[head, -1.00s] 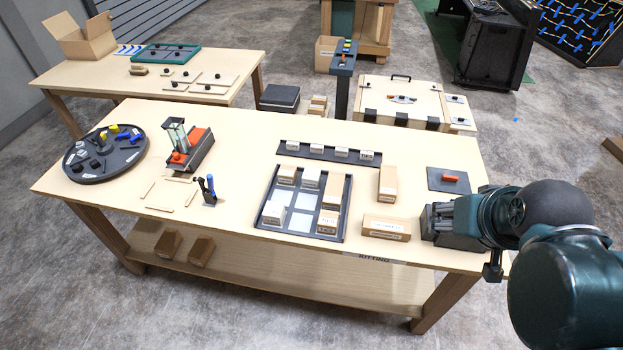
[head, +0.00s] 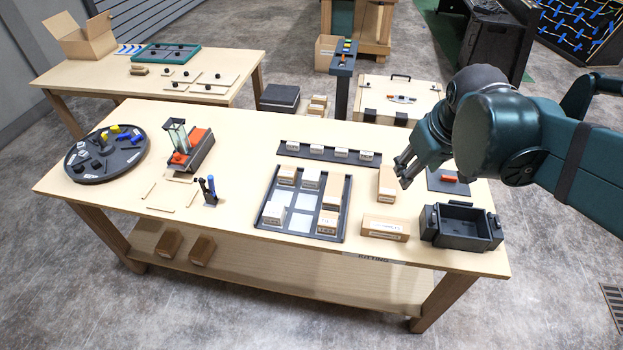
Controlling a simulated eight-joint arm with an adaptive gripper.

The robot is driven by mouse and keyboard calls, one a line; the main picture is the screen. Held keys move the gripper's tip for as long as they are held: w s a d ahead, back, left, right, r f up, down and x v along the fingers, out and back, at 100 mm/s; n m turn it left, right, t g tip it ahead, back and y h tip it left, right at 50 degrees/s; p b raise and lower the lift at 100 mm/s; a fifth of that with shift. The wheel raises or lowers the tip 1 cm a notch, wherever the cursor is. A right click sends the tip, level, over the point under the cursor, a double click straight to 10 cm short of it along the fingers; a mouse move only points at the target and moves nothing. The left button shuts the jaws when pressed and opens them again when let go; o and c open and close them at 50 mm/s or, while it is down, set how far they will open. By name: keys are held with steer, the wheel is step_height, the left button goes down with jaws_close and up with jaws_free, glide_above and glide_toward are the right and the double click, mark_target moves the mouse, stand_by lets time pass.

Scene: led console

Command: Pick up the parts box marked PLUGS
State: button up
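Several small labelled parts boxes stand in a dark divided tray (head: 264,214) on the front table. A white box (head: 274,214) is at its front left and a brown box (head: 327,222) at its front right. Outside the tray, a tall brown box (head: 387,184) and a long brown box (head: 386,228) stand to its right. The labels are too small to read surely, so I cannot tell which box is marked PLUGS. My gripper (head: 403,172) is above the table beside the tall brown box in the picture. Its fingers look apart, with nothing between them.
An empty-looking black bin (head: 461,226) stands at the table's right end. A dark rack (head: 329,152) with several small labelled blocks lies behind the tray. The front-middle tabletop is clear.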

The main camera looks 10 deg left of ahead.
steer(key=w+a+f+n+g, duration=0.1)
steer(key=w+a+f+n, duration=0.15)
steer(key=w+a, duration=0.5)
steer(key=n+g+h+p, duration=0.2)
steer(key=n+g+p, duration=0.15)
steer(key=n, duration=0.55)
glide_above(311, 174)
steer(key=b, duration=0.1)
step_height(311, 174, down, 18)
steer(key=shift+a, duration=0.1)
steer(key=shift+a+f+n, duration=0.35)
steer(key=shift+a+f, duration=0.1)
steer(key=shift+f, duration=0.15)
steer(key=shift+d+f, duration=0.2)
steer(key=shift+f, duration=1.05)
steer(key=shift+d+f, duration=0.25)
steer(key=shift+f, duration=1.05)
steer(key=shift+d+f, duration=0.2)
steer(key=shift+f, duration=1.05)
